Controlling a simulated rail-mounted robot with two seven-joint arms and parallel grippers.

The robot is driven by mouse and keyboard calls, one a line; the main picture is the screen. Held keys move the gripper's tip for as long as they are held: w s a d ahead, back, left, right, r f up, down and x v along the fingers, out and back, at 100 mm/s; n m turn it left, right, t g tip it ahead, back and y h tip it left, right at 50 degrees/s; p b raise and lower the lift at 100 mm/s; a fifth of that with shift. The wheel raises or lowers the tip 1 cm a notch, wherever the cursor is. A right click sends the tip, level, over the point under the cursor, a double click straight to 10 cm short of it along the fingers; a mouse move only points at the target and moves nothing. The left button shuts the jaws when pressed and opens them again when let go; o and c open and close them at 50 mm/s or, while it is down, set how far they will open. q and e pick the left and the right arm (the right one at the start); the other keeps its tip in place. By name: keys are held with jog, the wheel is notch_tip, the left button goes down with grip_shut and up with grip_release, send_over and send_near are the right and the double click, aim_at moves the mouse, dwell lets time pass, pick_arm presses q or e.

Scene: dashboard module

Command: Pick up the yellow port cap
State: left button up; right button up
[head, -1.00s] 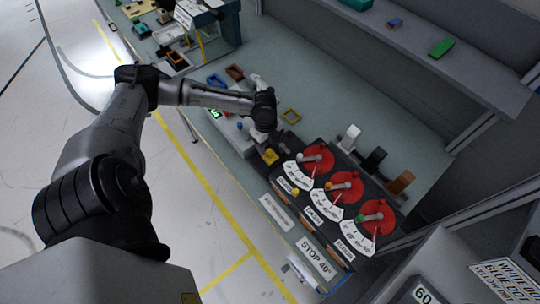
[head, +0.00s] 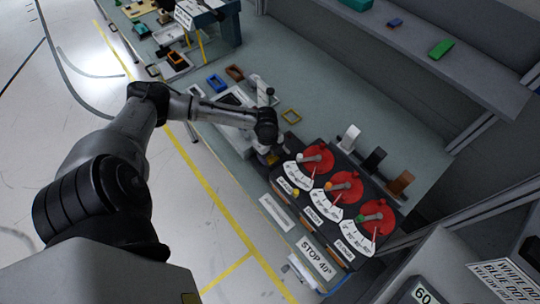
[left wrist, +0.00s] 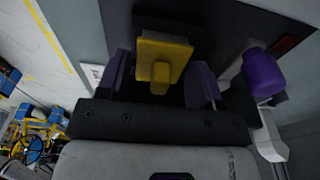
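The yellow port cap (left wrist: 165,48) shows in the left wrist view as a square plate with a raised block facing me. It lies between the two purple fingers of my left gripper (left wrist: 161,80), which stand open with gaps on both sides of the cap. In the head view the left gripper (head: 268,153) is at the left end of the dark dashboard module and mostly hides the cap. My right gripper is in neither view.
The dashboard module carries three red dials (head: 346,186) with levers and white scales. White, black and brown upright pieces (head: 374,159) stand behind it. A purple rounded piece (left wrist: 263,75) sits close right of the gripper.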

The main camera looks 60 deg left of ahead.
pick_arm(q)
jog(key=c, duration=0.6)
jog(key=shift+r, duration=0.1)
